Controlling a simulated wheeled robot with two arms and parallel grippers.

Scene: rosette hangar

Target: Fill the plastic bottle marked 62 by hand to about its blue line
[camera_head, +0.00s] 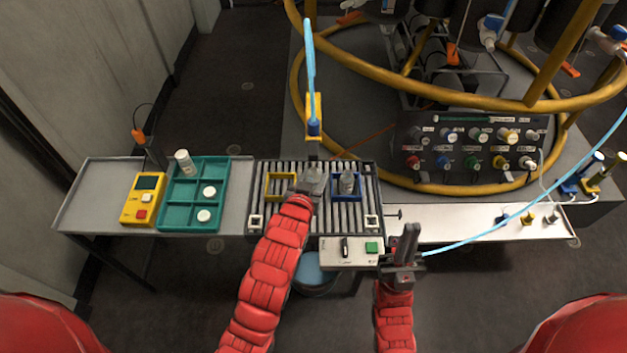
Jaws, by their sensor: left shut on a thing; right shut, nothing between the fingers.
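My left gripper (310,181) is over the roller deck (329,215), between a yellow frame (271,186) and a blue frame (335,191). It is shut on a small clear bottle (314,173), partly hidden by the gripper. Another clear bottle (347,182) stands in the blue frame. I cannot read a number or make out a blue line on either bottle. A blue hose (309,60) ends in a nozzle (314,127) on a yellow holder, behind and above the held bottle. My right gripper (410,236) is shut and empty, right of the control box (350,253).
A teal tray (217,173) holds several white-capped containers, beside a yellow meter (144,199) on the left shelf. The control box has a black switch and green button. A blue-topped bucket (312,270) sits below the deck. A light blue hose (500,226) crosses near my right gripper.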

